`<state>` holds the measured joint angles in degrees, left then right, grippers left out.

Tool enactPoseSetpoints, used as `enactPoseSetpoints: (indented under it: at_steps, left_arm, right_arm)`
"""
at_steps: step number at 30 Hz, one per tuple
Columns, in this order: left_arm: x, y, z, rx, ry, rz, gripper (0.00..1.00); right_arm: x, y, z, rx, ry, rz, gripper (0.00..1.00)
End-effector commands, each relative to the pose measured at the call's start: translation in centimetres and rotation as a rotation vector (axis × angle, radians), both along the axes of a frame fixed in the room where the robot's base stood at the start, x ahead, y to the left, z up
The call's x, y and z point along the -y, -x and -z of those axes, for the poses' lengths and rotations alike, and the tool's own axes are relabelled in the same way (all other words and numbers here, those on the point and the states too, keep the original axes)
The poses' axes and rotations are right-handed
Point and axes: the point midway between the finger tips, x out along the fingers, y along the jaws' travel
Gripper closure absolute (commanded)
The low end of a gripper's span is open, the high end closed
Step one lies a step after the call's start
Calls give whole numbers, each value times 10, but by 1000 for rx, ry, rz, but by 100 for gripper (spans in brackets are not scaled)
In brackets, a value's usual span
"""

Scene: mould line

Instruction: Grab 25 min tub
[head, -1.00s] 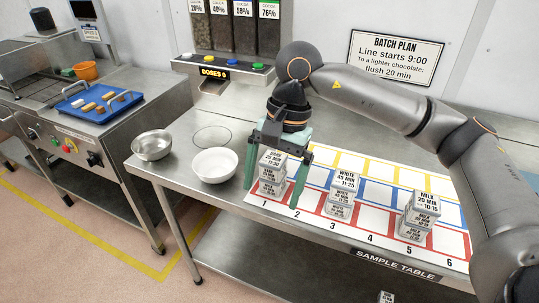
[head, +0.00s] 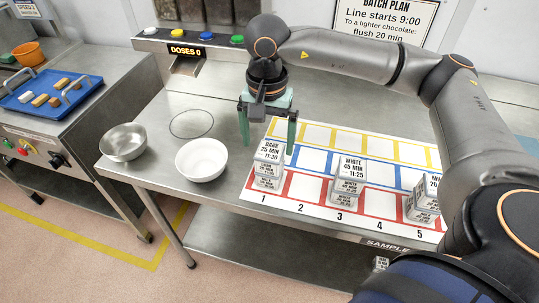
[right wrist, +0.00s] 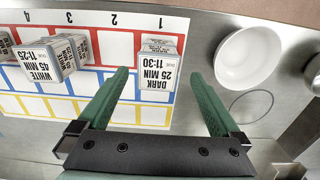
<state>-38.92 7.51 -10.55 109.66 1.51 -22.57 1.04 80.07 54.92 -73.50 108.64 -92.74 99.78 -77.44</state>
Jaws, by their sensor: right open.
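The 25 min tub (head: 269,151), labelled DARK 25 MIN 11:30, sits on top of a stack in column 1 of the sample mat (head: 309,206). In the right wrist view the tub (right wrist: 158,72) lies ahead of the two fingers, apart from them. My right gripper (head: 268,143) is open and empty, with green fingers pointing down just behind the stack. In the right wrist view the open gripper (right wrist: 165,85) shows with a wide gap. My left gripper is not in view.
A WHITE 45 MIN stack (head: 347,178) stands in column 3 and a MILK stack (head: 422,202) in column 5. A white bowl (head: 202,160) and a steel bowl (head: 123,142) stand left of the mat. The yellow and blue rows look clear.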

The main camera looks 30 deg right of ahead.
Motion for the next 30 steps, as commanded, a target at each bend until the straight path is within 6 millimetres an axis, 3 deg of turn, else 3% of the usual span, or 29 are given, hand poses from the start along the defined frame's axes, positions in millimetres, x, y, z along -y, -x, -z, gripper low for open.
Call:
enactPoseSetpoints:
  at_steps: [12,21,30]
  left_arm:
    - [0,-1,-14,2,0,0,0]
    - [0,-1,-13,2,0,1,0]
    - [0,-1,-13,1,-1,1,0]
  right_arm:
    - [5,1,49,-1,-1,1,0]
    - [5,0,54,1,-2,0,0]
    - [5,0,54,1,-2,0,34]
